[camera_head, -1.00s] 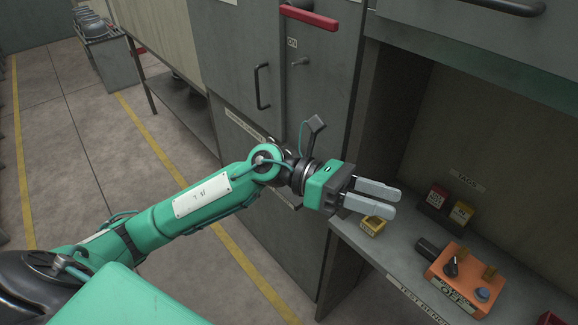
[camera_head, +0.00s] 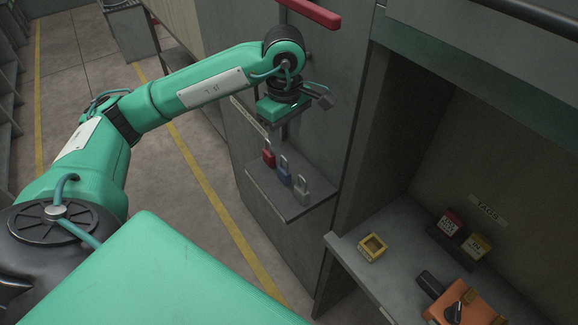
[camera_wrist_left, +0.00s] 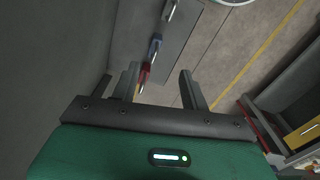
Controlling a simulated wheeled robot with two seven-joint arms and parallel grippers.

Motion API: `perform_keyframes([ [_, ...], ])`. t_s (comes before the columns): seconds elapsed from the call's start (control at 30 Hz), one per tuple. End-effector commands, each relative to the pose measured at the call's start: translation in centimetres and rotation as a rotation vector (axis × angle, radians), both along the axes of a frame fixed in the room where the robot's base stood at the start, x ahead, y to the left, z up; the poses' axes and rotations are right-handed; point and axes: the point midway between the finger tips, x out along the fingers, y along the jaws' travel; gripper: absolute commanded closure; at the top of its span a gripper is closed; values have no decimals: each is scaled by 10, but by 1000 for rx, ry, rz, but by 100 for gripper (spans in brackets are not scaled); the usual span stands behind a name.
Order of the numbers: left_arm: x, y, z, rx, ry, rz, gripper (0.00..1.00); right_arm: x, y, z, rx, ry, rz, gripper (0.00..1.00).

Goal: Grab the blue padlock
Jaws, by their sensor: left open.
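The blue padlock (camera_head: 284,176) stands on a small grey shelf (camera_head: 316,208) on the cabinet's side, between a red padlock (camera_head: 268,159) and a grey padlock (camera_head: 302,191). In the left wrist view the blue padlock (camera_wrist_left: 155,47) is beyond the fingertips, with the red padlock (camera_wrist_left: 145,72) nearer to them. My left gripper (camera_head: 283,118) is above the shelf, pointing down; its fingers hardly show in the head view. In the left wrist view my left gripper (camera_wrist_left: 160,78) is open with nothing held between its fingers. My right gripper is not in view.
A red handle (camera_head: 309,13) juts out above my left wrist. The cabinet wall is close beside the gripper.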

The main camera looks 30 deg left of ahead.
Motion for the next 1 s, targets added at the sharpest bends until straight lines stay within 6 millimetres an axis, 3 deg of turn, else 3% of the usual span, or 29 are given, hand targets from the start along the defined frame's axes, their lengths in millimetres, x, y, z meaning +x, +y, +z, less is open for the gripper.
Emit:
perform_keyframes([
  [0.1,-2,0,-21,0,9,0,55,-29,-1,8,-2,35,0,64],
  [0.27,-1,0,-49,-3,8,0,55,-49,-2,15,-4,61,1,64],
  [0.37,-1,-1,-62,-3,6,0,55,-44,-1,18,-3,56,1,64],
  [0.6,1,-1,-75,-4,4,-1,55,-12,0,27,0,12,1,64],
  [0.8,7,-1,-97,-4,7,0,55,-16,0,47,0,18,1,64],
  [1.0,7,-1,-120,-4,4,-1,55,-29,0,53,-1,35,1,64],
])
